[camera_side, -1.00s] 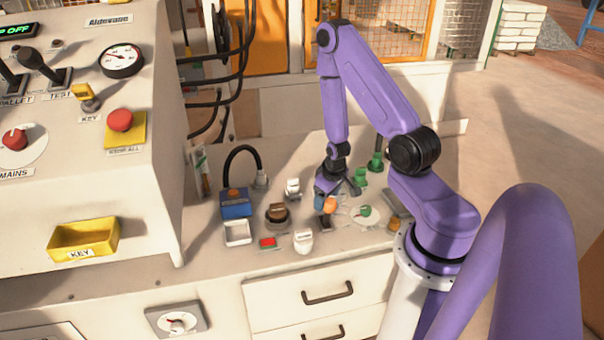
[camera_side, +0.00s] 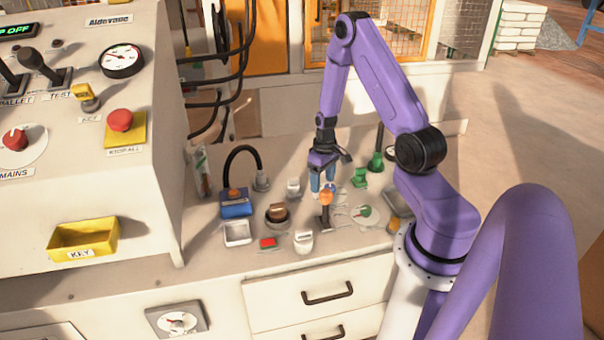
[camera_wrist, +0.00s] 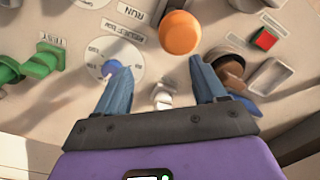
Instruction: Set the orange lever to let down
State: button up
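The orange lever has a round orange knob (camera_side: 326,197) on a dark stem and stands on the bench top. In the wrist view its knob (camera_wrist: 179,33) is large and lies just beyond my fingertips, right of centre; the stem and base are hidden under it. My gripper (camera_side: 322,186) is just behind the lever in the side view, pointing down. In the wrist view its two blue fingers (camera_wrist: 160,66) are spread wide with nothing held between them. A label by the knob reads RUN (camera_wrist: 130,10); another label beside it is too blurred to read surely.
A white switch (camera_wrist: 162,97), a brown knob (camera_wrist: 228,70) and a red button (camera_wrist: 265,38) are close by. A white dial with a green knob (camera_side: 364,211) stands right of the lever.

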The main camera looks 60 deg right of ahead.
notch_tip(320, 180, up, 15)
jog(key=a+r+n, duration=0.3)
jog(key=a+n, duration=0.1)
jog(key=a, duration=1)
jog(key=s+a+r+n, duration=0.3)
jog(key=s+a+n, duration=0.2)
jog(key=a, duration=0.6)
jog(key=shift+s+a, duration=0.35)
jog(key=shift+s, duration=1)
